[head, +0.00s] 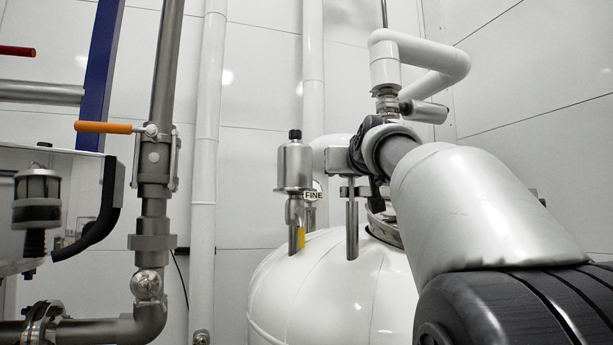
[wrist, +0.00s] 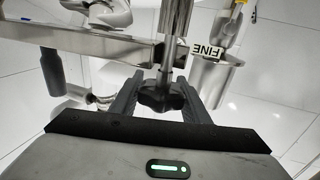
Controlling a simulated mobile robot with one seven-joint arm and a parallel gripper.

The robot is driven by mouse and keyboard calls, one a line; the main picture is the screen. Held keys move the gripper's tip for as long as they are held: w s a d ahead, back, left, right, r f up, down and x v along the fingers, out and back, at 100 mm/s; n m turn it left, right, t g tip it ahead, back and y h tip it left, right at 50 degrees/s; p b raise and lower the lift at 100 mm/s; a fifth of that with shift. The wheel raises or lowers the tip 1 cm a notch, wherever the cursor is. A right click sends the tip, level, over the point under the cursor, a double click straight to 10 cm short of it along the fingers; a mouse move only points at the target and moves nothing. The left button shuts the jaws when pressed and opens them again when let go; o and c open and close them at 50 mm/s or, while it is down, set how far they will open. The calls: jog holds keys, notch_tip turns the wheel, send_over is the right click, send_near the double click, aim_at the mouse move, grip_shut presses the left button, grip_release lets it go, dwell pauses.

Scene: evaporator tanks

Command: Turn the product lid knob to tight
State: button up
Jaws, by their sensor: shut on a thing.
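The lid knob (wrist: 162,97) is a black lobed knob on a steel stem, in the middle of the wrist view. My gripper (wrist: 161,86) has one dark finger on each side of it and is shut on it. In the head view my gripper (head: 369,158) is above the white tank (head: 325,280), seen from behind and partly covered by my own arm. The knob cannot be made out there. The lid's rim (head: 382,228) shows only in part below my arm. How tight the knob is cannot be told.
A steel canister with a black cap (head: 294,165) stands on the tank, left of my gripper, near a "FINE" label (head: 314,195). A steel bar (wrist: 90,42) crosses the wrist view close to the knob. White pipes (head: 420,55) rise behind. A valve with an orange handle (head: 103,127) is at left.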

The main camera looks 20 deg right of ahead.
jog(key=shift+d+f+m+g+h+b, duration=0.2)
jog(key=shift+m+g+h+b, duration=0.1)
jog(key=shift+m+h+b, duration=0.45)
jog(key=shift+d+f+m+g+h+b, duration=0.1)
jog(key=shift+d+m+g+h+b, duration=0.25)
jog(key=shift+h+b, duration=0.55)
jog(key=shift+s+a+r+m+h, duration=0.1)
jog(key=shift+m+h, duration=0.2)
jog(key=shift+h, duration=0.15)
jog(key=o, duration=1)
jog(key=shift+r, duration=0.1)
jog(key=b+v, duration=0.8)
jog(key=v, duration=0.9)
jog(key=shift+s+a+r, duration=0.15)
jog(key=shift+s+r, duration=0.05)
